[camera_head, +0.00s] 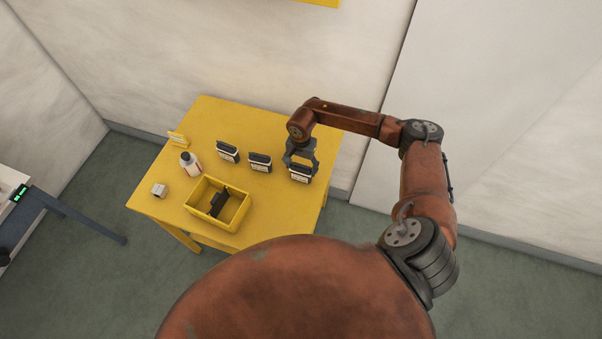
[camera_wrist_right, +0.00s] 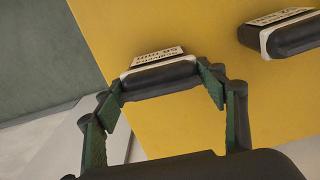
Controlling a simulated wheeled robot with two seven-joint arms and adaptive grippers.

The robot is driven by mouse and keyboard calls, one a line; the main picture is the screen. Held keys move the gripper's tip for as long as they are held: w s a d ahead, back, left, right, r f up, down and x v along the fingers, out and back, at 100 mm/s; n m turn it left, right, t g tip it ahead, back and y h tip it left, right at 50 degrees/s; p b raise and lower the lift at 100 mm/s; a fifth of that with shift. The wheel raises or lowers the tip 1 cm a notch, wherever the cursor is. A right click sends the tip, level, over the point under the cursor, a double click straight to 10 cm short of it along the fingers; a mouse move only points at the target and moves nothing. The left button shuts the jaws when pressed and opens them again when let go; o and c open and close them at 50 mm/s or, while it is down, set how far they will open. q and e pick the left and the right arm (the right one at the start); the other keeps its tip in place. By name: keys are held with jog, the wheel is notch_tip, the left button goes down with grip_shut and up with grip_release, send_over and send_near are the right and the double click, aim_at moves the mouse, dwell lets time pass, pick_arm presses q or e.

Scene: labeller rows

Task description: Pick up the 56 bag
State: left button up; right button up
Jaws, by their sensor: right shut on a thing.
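Three dark bags with white labels stand in a row on the yellow table (camera_head: 213,112): a left bag (camera_head: 227,153), a middle bag (camera_head: 260,162) and a right bag (camera_head: 300,174). My right gripper (camera_head: 301,164) is shut on the right bag from above. In the right wrist view its two fingers (camera_wrist_right: 168,86) sit at both ends of that bag (camera_wrist_right: 158,76), and a neighbouring bag (camera_wrist_right: 285,34) stands apart at the upper right. My left gripper is not in view.
A yellow bin (camera_head: 198,207) with a black object (camera_head: 219,200) inside stands at the table's front. A white bottle (camera_head: 190,164), a small grey-white cube (camera_head: 159,190) and a yellow sign (camera_head: 178,139) are on the left. The table's back is clear; a wall stands behind.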

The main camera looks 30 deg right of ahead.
jog(key=c, duration=0.6)
jog(key=shift+o, duration=0.2)
jog(key=shift+r, duration=0.1)
